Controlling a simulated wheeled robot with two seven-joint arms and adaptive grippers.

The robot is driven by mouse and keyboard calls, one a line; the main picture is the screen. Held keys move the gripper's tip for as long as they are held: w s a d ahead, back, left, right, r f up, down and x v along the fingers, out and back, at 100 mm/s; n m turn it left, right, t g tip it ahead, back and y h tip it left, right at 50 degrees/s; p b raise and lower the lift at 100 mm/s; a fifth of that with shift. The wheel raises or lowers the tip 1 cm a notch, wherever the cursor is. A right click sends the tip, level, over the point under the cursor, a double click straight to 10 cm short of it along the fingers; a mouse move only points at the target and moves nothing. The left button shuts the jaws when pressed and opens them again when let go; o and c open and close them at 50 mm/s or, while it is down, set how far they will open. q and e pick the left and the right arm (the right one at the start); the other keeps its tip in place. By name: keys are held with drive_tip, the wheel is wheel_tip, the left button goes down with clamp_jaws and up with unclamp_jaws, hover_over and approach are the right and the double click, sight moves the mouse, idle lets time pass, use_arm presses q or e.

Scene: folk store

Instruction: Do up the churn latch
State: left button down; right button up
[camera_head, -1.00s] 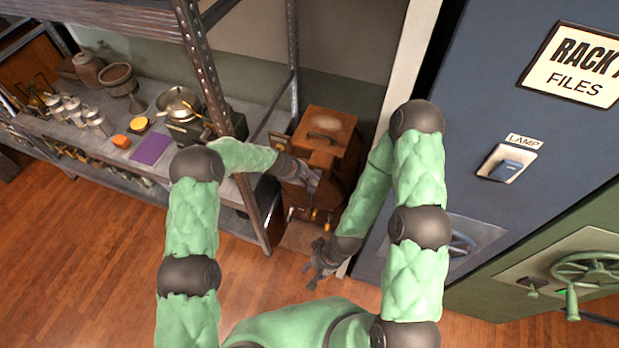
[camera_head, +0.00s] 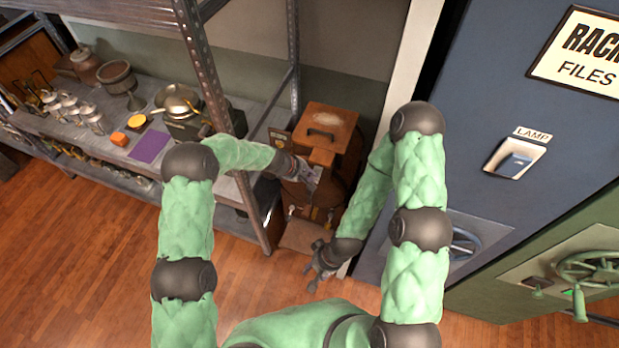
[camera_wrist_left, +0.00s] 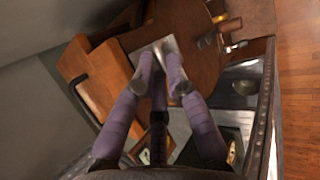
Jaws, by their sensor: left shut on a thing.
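The wooden churn (camera_head: 328,120), with a dark handle on its top, stands in the corner right of the shelf. It also shows in the left wrist view (camera_wrist_left: 200,28). My left gripper (camera_head: 312,178) is at the churn's near upper side. In the left wrist view my left gripper (camera_wrist_left: 161,58) has its fingertips together on a pale metal piece, seemingly the latch (camera_wrist_left: 138,55); the fingers hide much of it. I cannot tell whether the latch is fastened. My right gripper (camera_head: 318,268) hangs low in front of the churn, apart from it, fingers spread and empty.
A metal shelf post (camera_head: 210,90) stands close to my left forearm. The shelf holds a pan (camera_head: 178,100), a purple square (camera_head: 150,146) and several jars. A blue cabinet (camera_head: 490,90) with a lamp switch (camera_head: 514,158) stands at right. The wooden floor (camera_head: 90,270) is open at front left.

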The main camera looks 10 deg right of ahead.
use_arm(q)
wheel_tip(320, 180, down, 10)
drive_tip(key=d+m+t+h+b, duration=0.1)
drive_tip(key=m+t+h+b, duration=0.3)
drive_tip(key=b, duration=3.9)
drive_tip(key=shift+w+r+t+h+b, duration=0.15)
drive_tip(key=shift+w+t+h+b, duration=0.2)
drive_tip(key=shift+t+h, duration=2.3)
drive_tip(key=shift+s+d+h, duration=0.1)
drive_tip(key=shift+h, duration=0.25)
drive_tip(key=c, duration=1.4)
unclamp_jaws()
drive_tip(key=shift+d, duration=0.1)
drive_tip(key=shift+w+r, duration=0.15)
drive_tip(key=shift+w, duration=0.05)
drive_tip(key=shift+a, duration=0.2)
